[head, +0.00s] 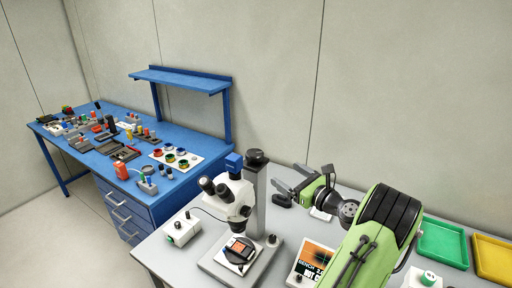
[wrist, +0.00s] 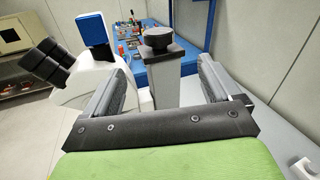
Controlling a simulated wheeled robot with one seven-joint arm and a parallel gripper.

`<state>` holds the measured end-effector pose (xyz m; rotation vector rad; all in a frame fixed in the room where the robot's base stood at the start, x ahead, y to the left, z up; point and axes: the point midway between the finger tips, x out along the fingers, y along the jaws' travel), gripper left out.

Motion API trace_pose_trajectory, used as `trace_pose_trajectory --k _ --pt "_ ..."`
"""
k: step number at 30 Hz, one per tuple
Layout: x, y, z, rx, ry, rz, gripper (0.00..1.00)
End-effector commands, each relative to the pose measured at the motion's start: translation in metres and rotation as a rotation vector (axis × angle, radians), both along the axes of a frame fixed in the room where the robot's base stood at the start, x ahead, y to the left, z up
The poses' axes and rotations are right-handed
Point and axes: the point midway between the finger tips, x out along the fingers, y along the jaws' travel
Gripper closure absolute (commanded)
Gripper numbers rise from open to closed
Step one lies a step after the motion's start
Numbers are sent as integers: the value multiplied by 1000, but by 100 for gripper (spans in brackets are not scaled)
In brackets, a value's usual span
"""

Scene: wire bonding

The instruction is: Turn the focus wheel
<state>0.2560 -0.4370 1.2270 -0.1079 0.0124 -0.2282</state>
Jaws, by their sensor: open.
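The white microscope (head: 234,200) stands on the grey bench, with black eyepieces and a blue block on top. In the wrist view its head (wrist: 90,75) is at the left. A black knob (head: 256,157) tops its grey post (head: 257,195); the wrist view also shows this knob (wrist: 159,39). A small dark round knob (head: 245,211) is on the microscope head; I cannot tell which is the focus wheel. My gripper (head: 281,184) is open and empty, to the right of the post. In the wrist view its fingers (wrist: 162,78) appear either side of the post, which lies beyond them.
A small white box (head: 182,229) stands left of the microscope. An orange and black card (head: 312,262), a green tray (head: 443,243) and a yellow tray (head: 494,258) are to the right. A wall stands behind the bench. A cluttered blue workbench (head: 185,133) is at the back left.

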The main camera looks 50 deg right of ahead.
Motion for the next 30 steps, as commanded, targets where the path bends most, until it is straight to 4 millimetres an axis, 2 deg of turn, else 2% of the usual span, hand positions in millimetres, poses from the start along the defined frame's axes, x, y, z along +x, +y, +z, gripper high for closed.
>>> trace_pose_trajectory --k 2,5,8,21,25,30 --pt "-1 0 0 82 -19 13 10" --pt "4 -1 -2 111 -25 18 10" --pt "22 -4 -2 109 -24 21 10" --pt "127 -27 0 106 -25 18 10" --pt "146 -31 -1 106 -24 16 10" --pt "153 -34 -2 106 -25 13 10"
